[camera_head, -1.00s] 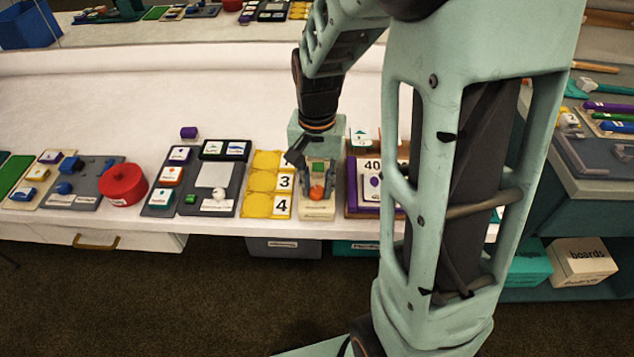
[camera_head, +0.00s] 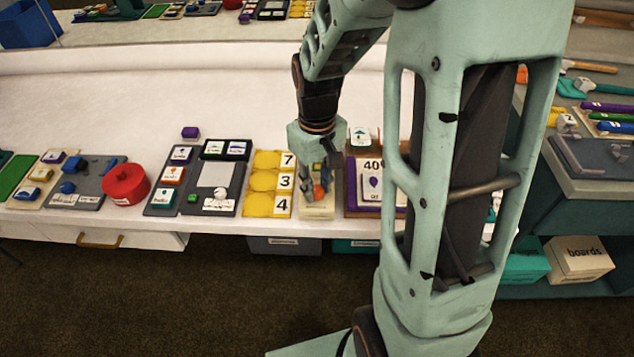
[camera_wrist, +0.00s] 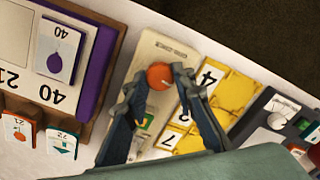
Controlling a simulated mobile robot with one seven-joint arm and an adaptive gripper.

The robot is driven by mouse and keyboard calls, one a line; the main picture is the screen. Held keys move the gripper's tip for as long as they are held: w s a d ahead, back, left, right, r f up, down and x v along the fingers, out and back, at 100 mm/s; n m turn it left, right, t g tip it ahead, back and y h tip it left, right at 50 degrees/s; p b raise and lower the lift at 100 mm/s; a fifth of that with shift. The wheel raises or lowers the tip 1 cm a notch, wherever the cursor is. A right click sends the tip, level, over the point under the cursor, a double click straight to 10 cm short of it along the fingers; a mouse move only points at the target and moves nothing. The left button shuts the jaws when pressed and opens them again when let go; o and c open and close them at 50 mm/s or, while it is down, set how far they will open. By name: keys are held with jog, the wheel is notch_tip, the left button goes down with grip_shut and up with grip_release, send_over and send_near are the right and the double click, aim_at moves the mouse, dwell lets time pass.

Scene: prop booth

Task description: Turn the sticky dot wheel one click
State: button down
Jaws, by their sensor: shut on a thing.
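The sticky dot wheel looks to be the orange-red round piece (camera_wrist: 160,76) on a cream base plate (camera_wrist: 150,50). In the head view the orange wheel (camera_head: 319,192) shows only in part behind my fingers. My gripper (camera_wrist: 158,77) is shut on the wheel, with one fingertip at each side of it. In the head view my gripper (camera_head: 318,180) points down over the cream base. A small green and yellow patch (camera_wrist: 146,121) shows on the base between my fingers. The base lies on the white table.
A purple-edged board (camera_head: 352,185) with a 40 card stands close to the right. A red round pot (camera_head: 124,185) is further left.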

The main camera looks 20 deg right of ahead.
aim_at(317, 189)
jog(key=shift+n, duration=0.6)
jog(key=c, duration=1.6)
grip_release()
jog(key=shift+r, duration=0.1)
notch_tip(317, 189, up, 12)
